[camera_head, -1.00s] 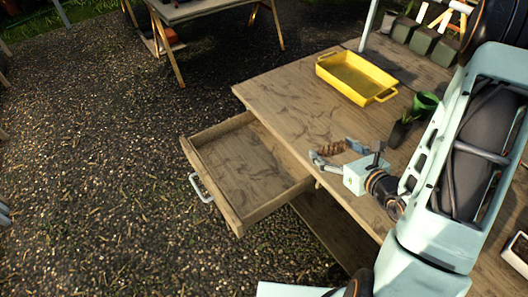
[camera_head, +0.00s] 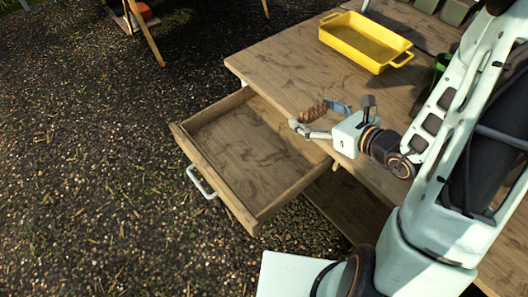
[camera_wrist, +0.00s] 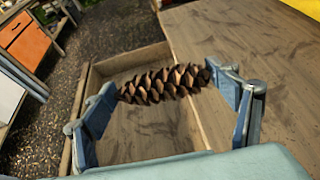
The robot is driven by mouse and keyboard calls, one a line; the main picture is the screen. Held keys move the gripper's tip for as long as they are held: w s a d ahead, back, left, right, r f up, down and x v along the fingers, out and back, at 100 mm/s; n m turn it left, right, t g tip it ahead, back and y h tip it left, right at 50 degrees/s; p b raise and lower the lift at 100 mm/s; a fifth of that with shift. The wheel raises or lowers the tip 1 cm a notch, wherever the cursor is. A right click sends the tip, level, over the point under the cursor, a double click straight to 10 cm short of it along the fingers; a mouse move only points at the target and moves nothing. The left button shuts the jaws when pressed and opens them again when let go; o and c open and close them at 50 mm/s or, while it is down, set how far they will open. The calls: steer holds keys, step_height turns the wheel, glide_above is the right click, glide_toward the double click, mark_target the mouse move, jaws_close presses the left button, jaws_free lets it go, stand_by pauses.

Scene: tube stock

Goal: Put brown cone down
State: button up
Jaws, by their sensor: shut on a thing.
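The brown cone (camera_head: 313,113) is a scaly pine cone. My gripper (camera_head: 322,118) is shut on it. In the wrist view the cone (camera_wrist: 163,84) lies lengthwise between the two blue-grey fingertips of my gripper (camera_wrist: 160,86), one at each end. In the head view the cone is near the table's (camera_head: 270,72) front edge, close to the open drawer (camera_head: 240,150). In the wrist view the drawer (camera_wrist: 150,135) shows behind and below the cone. I cannot tell the exact height of the cone above the surfaces.
The drawer is pulled out and looks empty, with a white handle (camera_head: 201,181). A yellow tray (camera_head: 365,42) stands at the back of the tabletop. A green object (camera_head: 440,66) is partly hidden behind my arm. The tabletop left of the tray is clear.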

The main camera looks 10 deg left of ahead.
steer(key=s+a+f+n+g+y+b, duration=0.3)
steer(key=s+a+f+n+g+b, duration=0.2)
steer(key=s+a+f+b, duration=0.5)
steer(key=b, duration=0.7)
glide_above(240, 152)
steer(key=f, duration=0.5)
steer(key=d+f, duration=0.1)
steer(key=f, duration=0.2)
steer(key=shift+s, duration=0.4)
steer(key=shift+w+a+f, duration=0.2)
steer(key=shift+f, duration=0.15)
steer(key=shift+w+a+f+b, duration=0.1)
steer(key=shift+a+f+b, duration=0.1)
steer(key=shift+f, duration=0.7)
steer(key=shift+w+a+f+b, duration=0.1)
steer(key=shift+f+b, duration=0.1)
steer(key=shift+f, duration=0.7)
steer(key=shift+d+f, duration=0.1)
steer(key=shift+f, duration=0.15)
steer(key=o, duration=1.1)
